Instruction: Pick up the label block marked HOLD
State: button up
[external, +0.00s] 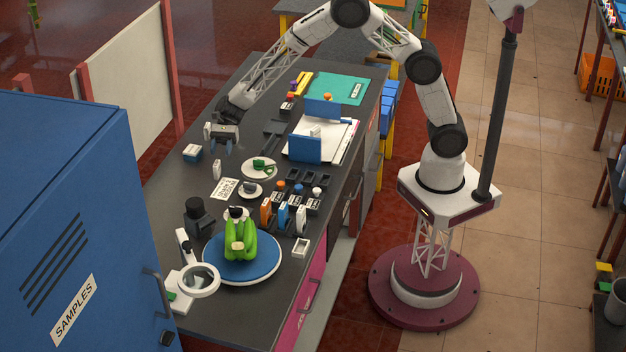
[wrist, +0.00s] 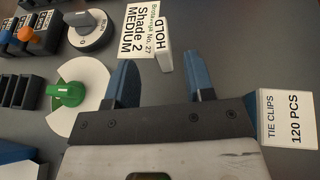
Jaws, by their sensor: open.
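The HOLD label block (wrist: 164,42) is a small white upright block, its lettering upside down in the wrist view. It stands against or just beside a printed Shade 2 MEDIUM card (wrist: 138,30). In the external view the white block (external: 217,170) stands on the dark bench. My gripper (wrist: 164,75) is open and empty, its two blue fingers pointing toward the block. The block lies ahead of the gap between the fingertips, with no visible contact. In the external view my gripper (external: 226,147) is above the bench, behind the block.
A TIE CLIPS box (wrist: 287,119) sits close to the right finger. A white disc with a green item (wrist: 66,94) is left of the fingers, and a grey knob on a white disc (wrist: 92,29) is beyond it. Bare bench (wrist: 240,45) lies right of the block.

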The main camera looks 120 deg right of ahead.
aim_at(215, 171)
dwell(0.3)
jog(key=shift+x, duration=1.3)
jog(key=shift+a, duration=0.1)
jog(key=shift+f+x, duration=0.2)
jog(key=shift+x, duration=2.3)
jog(key=shift+w, duration=0.1)
jog(key=shift+c, duration=0.5)
grip_shut()
jog(key=shift+r, duration=0.1)
